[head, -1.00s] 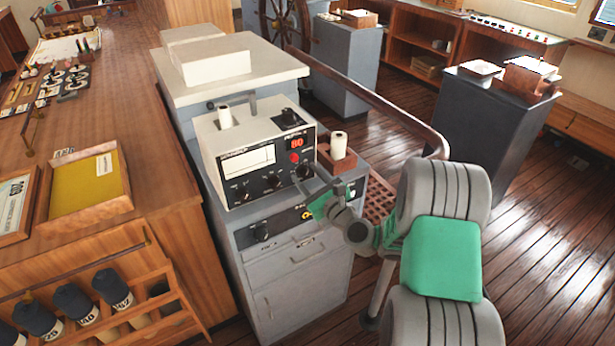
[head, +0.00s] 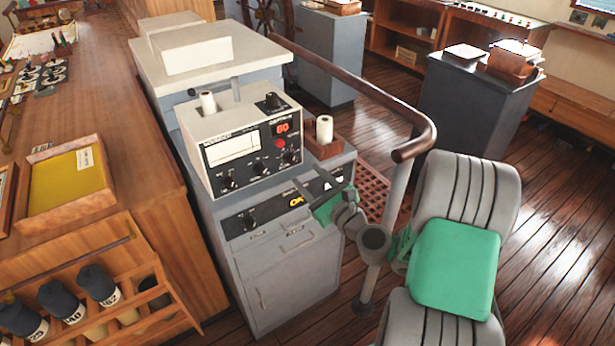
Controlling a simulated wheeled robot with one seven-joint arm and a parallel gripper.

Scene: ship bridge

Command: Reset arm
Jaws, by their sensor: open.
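My gripper (head: 318,196) is in the middle of the head view, at the end of my grey and green arm. It is open, with its fingers pointing up and left toward the grey console (head: 290,275). No object shows between the fingers. It overlaps the front of the console below the instrument box (head: 243,150) in the picture; I cannot tell the gap between them.
A curved handrail (head: 362,92) runs behind my arm, its post close to my wrist in the picture. A wooden counter (head: 95,110) with a bottle rack (head: 150,325) stands left. A dark cabinet (head: 470,110) stands back right. Open wooden floor (head: 560,220) lies right.

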